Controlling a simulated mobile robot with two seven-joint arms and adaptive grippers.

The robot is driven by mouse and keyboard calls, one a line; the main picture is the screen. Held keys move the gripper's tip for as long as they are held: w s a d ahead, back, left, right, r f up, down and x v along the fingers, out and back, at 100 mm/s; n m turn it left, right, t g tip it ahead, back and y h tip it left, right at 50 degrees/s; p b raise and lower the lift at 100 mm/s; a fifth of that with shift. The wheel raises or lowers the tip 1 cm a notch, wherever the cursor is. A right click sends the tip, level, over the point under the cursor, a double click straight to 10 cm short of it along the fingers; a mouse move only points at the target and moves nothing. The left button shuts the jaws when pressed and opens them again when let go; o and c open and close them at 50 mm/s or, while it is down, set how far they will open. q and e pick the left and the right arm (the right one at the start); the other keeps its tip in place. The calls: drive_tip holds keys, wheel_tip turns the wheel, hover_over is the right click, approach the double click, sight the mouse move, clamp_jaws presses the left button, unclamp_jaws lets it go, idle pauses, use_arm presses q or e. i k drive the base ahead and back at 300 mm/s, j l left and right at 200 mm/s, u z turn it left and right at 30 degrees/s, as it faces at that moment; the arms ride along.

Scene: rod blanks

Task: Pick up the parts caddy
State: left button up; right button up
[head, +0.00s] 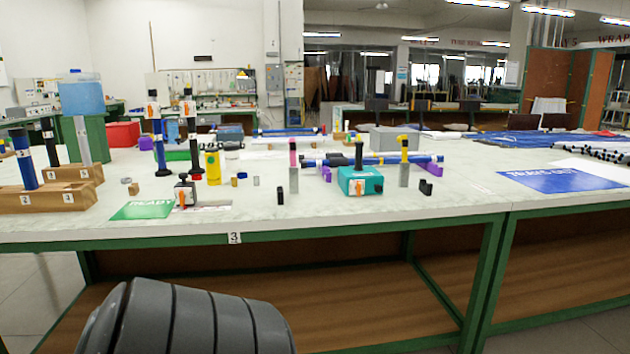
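A teal box (360,182) with an orange tag on its front and a dark upright post at its top stands on the workbench, right of the middle. It may be the parts caddy, but no label that I can read confirms this. Blue rods lie behind it, partly hidden. Neither of my grippers shows in the head view.
The pale workbench (318,212) has a green front edge. Wooden blocks (46,194) with upright rods stand at the left, near a green READY card (143,210). A small dark block (425,187) stands right of the teal box. A blue sheet (565,180) lies farther right.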

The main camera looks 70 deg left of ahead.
sight(357, 171)
drive_tip(key=u, duration=1.95)
